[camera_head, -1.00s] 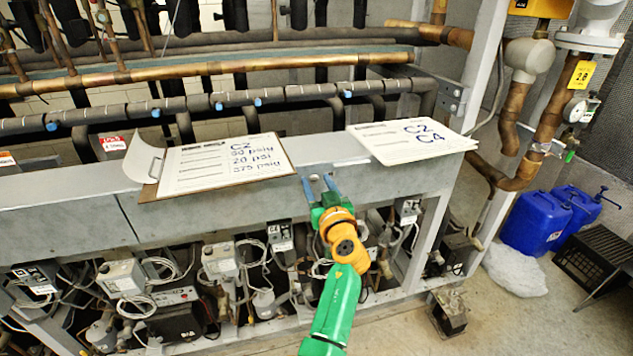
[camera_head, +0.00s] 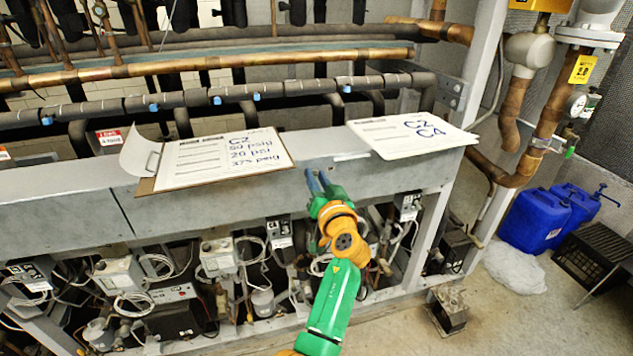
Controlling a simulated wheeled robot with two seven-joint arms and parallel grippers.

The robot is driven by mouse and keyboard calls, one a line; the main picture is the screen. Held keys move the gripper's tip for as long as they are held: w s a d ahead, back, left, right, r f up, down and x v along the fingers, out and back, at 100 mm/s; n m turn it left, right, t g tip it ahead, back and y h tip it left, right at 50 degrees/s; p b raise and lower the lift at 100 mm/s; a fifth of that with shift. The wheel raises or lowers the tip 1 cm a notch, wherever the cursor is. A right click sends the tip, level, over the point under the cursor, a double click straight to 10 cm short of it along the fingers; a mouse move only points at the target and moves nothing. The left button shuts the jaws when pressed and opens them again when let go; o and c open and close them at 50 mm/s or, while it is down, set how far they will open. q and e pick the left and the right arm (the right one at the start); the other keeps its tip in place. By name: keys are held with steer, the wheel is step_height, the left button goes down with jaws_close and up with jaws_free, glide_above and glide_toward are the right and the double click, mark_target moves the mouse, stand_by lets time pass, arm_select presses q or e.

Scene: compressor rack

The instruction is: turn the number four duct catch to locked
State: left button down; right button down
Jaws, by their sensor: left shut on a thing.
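The long grey metal duct (camera_head: 220,207) runs across the compressor rack. My left gripper (camera_head: 318,181), with blue fingertips on a green and orange wrist, is at the duct's upper front edge, between the two paper boards. Its fingers are close together, shut on a small catch there. The fingers hide nearly all of the catch, so its number and which way it is turned cannot be seen. My right gripper is not in view.
A clipboard (camera_head: 215,160) marked C2 lies on the duct left of the gripper, and a white sheet (camera_head: 415,133) marked C2 C4 lies right. Wiring and compressor boxes (camera_head: 218,257) fill the rack below. Blue jugs (camera_head: 535,220) stand on the floor at right.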

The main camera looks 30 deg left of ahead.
arm_select(q)
steer(key=m, duration=0.2)
steer(key=shift+m, duration=0.4)
steer(key=m, duration=0.3)
steer(key=shift+r+m, duration=0.1)
steer(key=shift+m, duration=0.2)
steer(key=m+p, duration=0.1)
steer(key=m, duration=0.2)
steer(key=shift+m+p, duration=0.6)
steer(key=shift+m, duration=1.5)
steer(key=c, duration=0.7)
jaws_free()
steer(key=shift+d, duration=0.1)
steer(key=shift+f, duration=0.2)
